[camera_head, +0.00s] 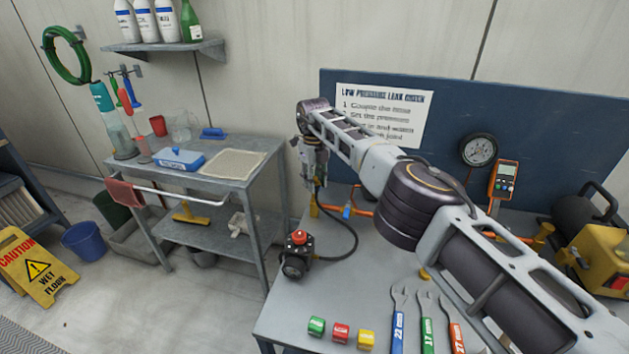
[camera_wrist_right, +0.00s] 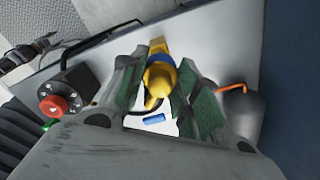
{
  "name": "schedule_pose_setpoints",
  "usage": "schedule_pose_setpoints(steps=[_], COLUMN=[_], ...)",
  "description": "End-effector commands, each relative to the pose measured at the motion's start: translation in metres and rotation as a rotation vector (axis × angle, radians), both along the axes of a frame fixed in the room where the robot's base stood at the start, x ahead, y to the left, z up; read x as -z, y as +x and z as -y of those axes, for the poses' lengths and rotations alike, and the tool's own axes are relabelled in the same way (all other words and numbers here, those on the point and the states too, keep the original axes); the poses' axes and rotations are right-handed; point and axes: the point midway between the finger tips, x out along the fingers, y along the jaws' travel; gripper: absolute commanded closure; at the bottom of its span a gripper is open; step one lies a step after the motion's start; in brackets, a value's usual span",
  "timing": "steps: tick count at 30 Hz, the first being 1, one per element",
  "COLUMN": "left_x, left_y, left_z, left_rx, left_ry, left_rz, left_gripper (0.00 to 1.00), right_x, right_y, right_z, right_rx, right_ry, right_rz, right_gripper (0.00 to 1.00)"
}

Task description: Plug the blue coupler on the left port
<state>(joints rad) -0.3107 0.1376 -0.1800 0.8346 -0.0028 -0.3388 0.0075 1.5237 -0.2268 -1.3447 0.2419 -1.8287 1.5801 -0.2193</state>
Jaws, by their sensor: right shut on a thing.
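My right gripper (camera_head: 316,186) hangs pointing down above the back of the workbench, in front of the blue board. In the right wrist view its fingers (camera_wrist_right: 168,92) are closed around a yellow fitting with a blue band (camera_wrist_right: 161,76), which I take to be the blue coupler. A black hose (camera_head: 352,240) runs up from a black box with a red knob (camera_head: 297,262) to the gripper. An orange pipe fixture (camera_head: 360,212) with a blue part lies just below and to the right of the gripper; its left end is close to the fingertips. Whether they touch is unclear. My left gripper is out of view.
Green, red and yellow small cylinders (camera_head: 341,332) and several wrenches (camera_head: 398,320) lie at the bench front. A gauge (camera_head: 478,150) and an orange meter (camera_head: 503,178) are at the right. A yellow machine (camera_head: 603,255) stands far right. A grey cart (camera_head: 240,180) stands left.

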Motion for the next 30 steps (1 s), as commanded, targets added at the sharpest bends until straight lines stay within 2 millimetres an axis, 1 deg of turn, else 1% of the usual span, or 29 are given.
schedule_pose_setpoints(steps=[30], left_x=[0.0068], left_y=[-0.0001], left_z=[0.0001], left_rx=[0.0], left_ry=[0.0], left_rz=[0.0], left_gripper=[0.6], right_x=[0.0094], right_y=[0.0], right_z=[-0.0002], right_rx=[0.0], right_ry=[0.0], right_rz=[0.0], right_gripper=[0.95])
